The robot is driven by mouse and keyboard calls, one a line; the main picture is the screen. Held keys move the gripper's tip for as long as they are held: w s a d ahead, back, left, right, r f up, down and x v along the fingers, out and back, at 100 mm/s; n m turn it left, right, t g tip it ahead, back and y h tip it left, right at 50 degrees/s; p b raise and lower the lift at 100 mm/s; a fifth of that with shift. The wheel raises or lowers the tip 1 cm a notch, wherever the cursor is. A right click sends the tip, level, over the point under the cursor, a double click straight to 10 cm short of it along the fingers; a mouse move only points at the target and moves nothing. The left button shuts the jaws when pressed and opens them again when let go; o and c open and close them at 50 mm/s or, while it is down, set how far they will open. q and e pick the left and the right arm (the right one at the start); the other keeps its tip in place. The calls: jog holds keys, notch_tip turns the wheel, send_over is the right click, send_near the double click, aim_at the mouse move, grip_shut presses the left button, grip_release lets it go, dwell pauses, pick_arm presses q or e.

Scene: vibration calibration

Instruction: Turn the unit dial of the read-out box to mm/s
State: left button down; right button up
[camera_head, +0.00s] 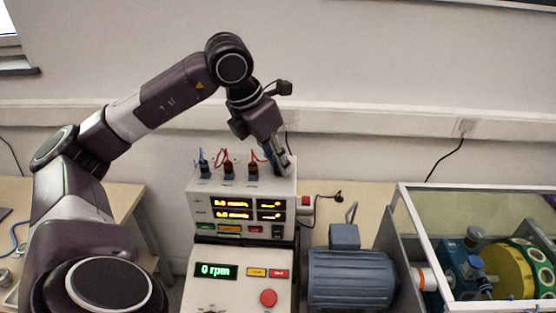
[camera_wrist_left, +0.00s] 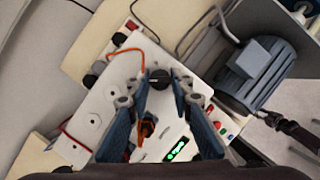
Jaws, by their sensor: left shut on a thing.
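The read-out box (camera_head: 241,190) is a pale box with lit yellow displays (camera_head: 234,209) on its front, standing in the middle of the head view. My left gripper (camera_head: 281,164) reaches down onto the right end of its top. In the left wrist view, the black unit dial (camera_wrist_left: 159,78) with a pale pointer mark sits between the two fingertips, and the gripper is shut on it. In the head view the fingers hide the dial. I cannot read the unit marks around it. My right gripper is not in view.
Cable plugs (camera_head: 228,171) stand on the box top, left of the gripper. A box reading 0 rpm (camera_head: 216,271) is in front. A blue-grey motor (camera_head: 350,278) and a framed clear enclosure (camera_head: 402,188) are at the right.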

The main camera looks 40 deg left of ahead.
pick_arm(q)
jog(key=shift+r, duration=0.1)
jog(key=c, duration=1.7)
grip_release()
jog(key=shift+v, duration=5.95)
